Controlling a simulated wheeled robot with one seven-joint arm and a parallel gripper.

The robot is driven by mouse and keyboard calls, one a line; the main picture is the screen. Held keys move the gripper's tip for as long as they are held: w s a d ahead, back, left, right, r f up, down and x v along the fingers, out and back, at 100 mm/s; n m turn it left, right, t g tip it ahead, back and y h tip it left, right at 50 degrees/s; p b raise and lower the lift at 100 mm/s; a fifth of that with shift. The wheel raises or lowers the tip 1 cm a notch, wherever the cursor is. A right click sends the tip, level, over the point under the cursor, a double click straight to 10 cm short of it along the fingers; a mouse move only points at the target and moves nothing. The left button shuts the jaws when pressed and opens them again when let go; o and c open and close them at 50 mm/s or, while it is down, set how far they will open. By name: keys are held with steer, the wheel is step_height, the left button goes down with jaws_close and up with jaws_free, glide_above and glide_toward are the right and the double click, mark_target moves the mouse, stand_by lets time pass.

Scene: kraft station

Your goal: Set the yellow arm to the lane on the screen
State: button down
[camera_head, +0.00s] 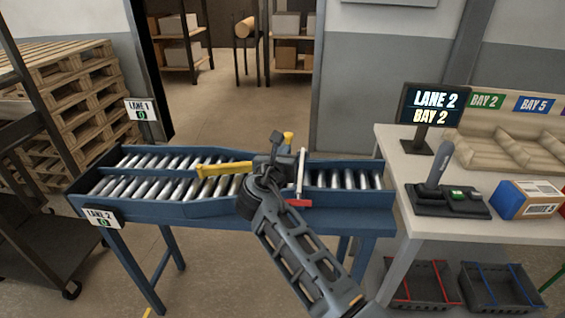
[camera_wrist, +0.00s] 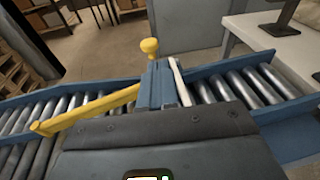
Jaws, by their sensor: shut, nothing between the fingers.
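The screen (camera_head: 432,104) reads LANE 2, BAY 2. The yellow arm (camera_head: 224,168) lies across the rollers, its free end toward the left near the divider between the lanes. It also shows in the wrist view (camera_wrist: 90,108). I cannot tell exactly which lane it leaves open. Its yellow knob (camera_wrist: 150,46) stands beyond my gripper, partly hidden in the head view. My gripper (camera_head: 277,150) is shut and empty, over the conveyor beside the pivot end of the arm. Contact is unclear. The LANE 1 sign (camera_head: 141,109) is at the back, the LANE 2 sign (camera_head: 102,217) at the front.
The blue conveyor (camera_head: 330,216) forks into two lanes at left. A white bar with a red end (camera_head: 300,203) is right of my gripper. The white table (camera_head: 405,168) at right holds a scanner stand (camera_head: 440,205), a box (camera_head: 528,200) and bay trays. Pallets (camera_head: 75,85) stand at left.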

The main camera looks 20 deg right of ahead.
steer(key=v, duration=0.5)
steer(key=shift+s+d, duration=0.2)
steer(key=shift+s, duration=0.4)
